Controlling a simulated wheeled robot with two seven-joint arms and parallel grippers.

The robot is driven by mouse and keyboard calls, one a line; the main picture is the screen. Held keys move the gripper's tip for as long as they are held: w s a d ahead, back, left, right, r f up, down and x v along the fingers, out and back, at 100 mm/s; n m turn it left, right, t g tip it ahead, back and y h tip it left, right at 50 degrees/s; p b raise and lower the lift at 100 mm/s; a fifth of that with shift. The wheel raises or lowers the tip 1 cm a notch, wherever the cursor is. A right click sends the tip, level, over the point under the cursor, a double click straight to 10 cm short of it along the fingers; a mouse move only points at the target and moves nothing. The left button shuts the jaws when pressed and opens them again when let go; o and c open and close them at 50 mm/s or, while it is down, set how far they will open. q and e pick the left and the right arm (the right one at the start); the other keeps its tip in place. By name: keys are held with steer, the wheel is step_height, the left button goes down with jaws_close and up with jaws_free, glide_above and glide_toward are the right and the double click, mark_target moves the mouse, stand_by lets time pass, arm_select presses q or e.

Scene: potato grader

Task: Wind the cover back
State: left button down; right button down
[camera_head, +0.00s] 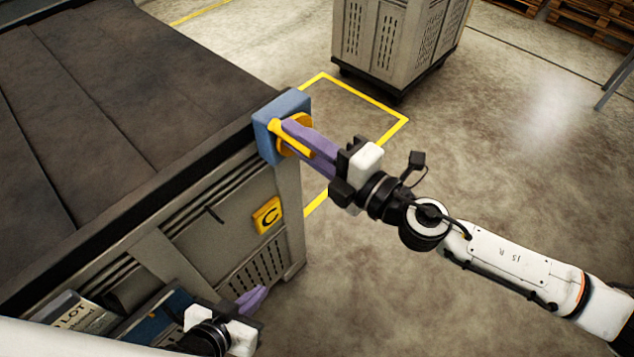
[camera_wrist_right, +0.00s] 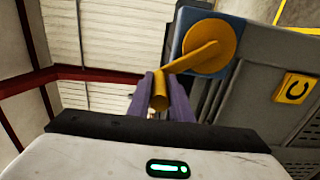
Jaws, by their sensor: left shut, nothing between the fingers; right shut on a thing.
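A dark cover (camera_head: 95,95) lies over the top of a grey crate (camera_head: 290,215) in the head view. A blue winder box (camera_head: 268,138) sits at the crate's near right corner. It carries a yellow disc with a crank handle (camera_head: 291,139), and the disc also shows in the right wrist view (camera_wrist_right: 210,46). My right gripper (camera_head: 283,128) is shut on the crank handle, with its purple fingers either side of the yellow grip (camera_wrist_right: 160,92). My left gripper (camera_head: 262,292) is shut and empty, low by the crate's front side.
A yellow plate marked C (camera_head: 267,214) is on the crate's side. A lot card (camera_head: 80,313) and a blue panel (camera_head: 155,318) are near my left gripper. Another grey crate (camera_head: 395,40) stands behind on a dark base.

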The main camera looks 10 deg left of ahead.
steer(key=w+d+r, duration=0.1)
steer(key=w+d, duration=0.2)
steer(key=w, duration=0.2)
steer(key=shift+d+r, duration=0.3)
steer(key=shift+d, duration=0.1)
